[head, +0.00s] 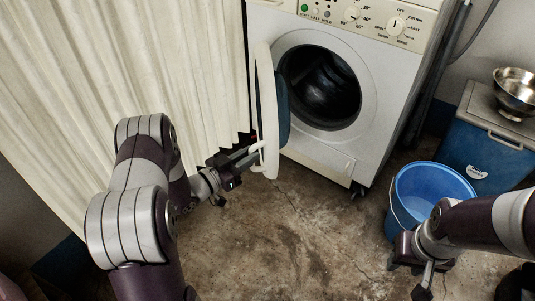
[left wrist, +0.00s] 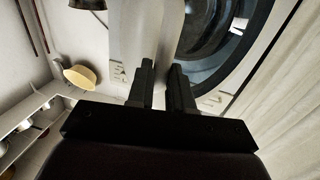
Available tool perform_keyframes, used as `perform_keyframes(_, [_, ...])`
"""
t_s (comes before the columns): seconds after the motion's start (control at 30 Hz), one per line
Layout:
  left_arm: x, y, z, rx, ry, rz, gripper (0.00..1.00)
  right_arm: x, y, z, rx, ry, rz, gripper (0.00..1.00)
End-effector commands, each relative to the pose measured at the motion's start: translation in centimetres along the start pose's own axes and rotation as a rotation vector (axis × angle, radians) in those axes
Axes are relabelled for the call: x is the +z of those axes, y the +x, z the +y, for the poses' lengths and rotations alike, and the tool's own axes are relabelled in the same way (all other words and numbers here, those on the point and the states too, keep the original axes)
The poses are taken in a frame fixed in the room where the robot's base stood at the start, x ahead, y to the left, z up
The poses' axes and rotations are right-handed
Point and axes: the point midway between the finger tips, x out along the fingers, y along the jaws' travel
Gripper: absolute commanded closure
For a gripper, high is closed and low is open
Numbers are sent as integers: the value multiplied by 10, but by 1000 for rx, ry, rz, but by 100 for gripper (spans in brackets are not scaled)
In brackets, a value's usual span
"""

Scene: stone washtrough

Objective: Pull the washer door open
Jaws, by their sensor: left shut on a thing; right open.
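The white front-loading washer (head: 335,151) stands at the back in the head view. Its round door (head: 268,98) stands wide open, swung out to the left and seen nearly edge-on. The dark drum opening (head: 320,85) is uncovered. My left gripper (head: 255,155) is at the lower part of the door's outer side, shut on the white door handle (head: 259,150). In the left wrist view the fingers (left wrist: 163,82) reach up against a pale surface, and the grip itself is hard to make out. My right gripper (head: 422,277) is open and empty, low at the right.
A blue bucket (head: 425,192) stands on the floor just beyond my right gripper. A blue cooler (head: 480,150) with a metal bowl (head: 515,92) on it is at the right. A cream curtain (head: 130,60) hangs at the left. The middle floor (head: 300,230) is clear.

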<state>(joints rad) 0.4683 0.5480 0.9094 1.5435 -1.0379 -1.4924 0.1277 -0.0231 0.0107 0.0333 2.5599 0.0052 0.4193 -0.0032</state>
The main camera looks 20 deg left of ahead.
Motion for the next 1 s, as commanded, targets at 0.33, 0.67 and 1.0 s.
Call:
perform_keyframes(0.33, [-6, -73, -111, 116, 22, 17, 100, 2, 16, 0, 0, 0, 0, 57])
perform_keyframes(0.67, [-8, -103, -182, 126, 21, 17, 100, 5, 38, 0, 0, 0, 0, 57])
perform_keyframes(1.0, [-12, -109, -207, 131, 20, 17, 100, 5, 44, 0, 0, 0, 0, 57])
